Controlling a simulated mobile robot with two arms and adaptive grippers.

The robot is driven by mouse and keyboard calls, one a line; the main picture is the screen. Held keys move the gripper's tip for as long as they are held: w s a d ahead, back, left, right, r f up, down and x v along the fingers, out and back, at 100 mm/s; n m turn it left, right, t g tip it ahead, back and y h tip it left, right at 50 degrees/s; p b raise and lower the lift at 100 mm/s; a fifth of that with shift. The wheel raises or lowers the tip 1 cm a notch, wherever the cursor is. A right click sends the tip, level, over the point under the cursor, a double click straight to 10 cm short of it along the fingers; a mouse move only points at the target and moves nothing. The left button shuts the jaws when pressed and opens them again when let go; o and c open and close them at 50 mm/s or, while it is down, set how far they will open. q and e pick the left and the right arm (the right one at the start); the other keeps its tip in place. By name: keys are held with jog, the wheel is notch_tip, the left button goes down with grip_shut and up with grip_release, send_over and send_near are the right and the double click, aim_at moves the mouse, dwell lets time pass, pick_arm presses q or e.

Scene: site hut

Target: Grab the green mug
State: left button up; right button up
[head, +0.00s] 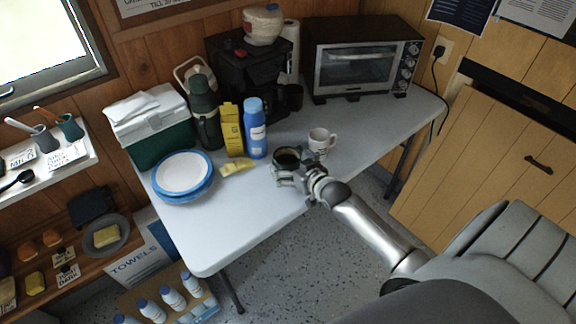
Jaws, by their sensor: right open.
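The green mug (287,158) stands on the white table, near its front edge, with its dark open top facing up. My right gripper (291,175) is open right at the mug, coming in from the lower right. Its fingers overlap the lower part of the mug in the picture and hide some of it. I cannot tell whether they touch it. My left gripper is out of view.
A white mug (321,141) stands close behind on the right. A blue bottle (255,128), a yellow carton (231,129) and blue-rimmed plates (182,175) are to the left. A toaster oven (361,66) is behind. The table's front left (222,232) is clear.

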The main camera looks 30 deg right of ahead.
aim_at(280, 155)
jog(key=shift+x, duration=1.8)
jog(key=shift+r, duration=0.1)
jog(key=c, duration=1.1)
jog(key=shift+o, duration=0.2)
jog(key=shift+r, duration=0.1)
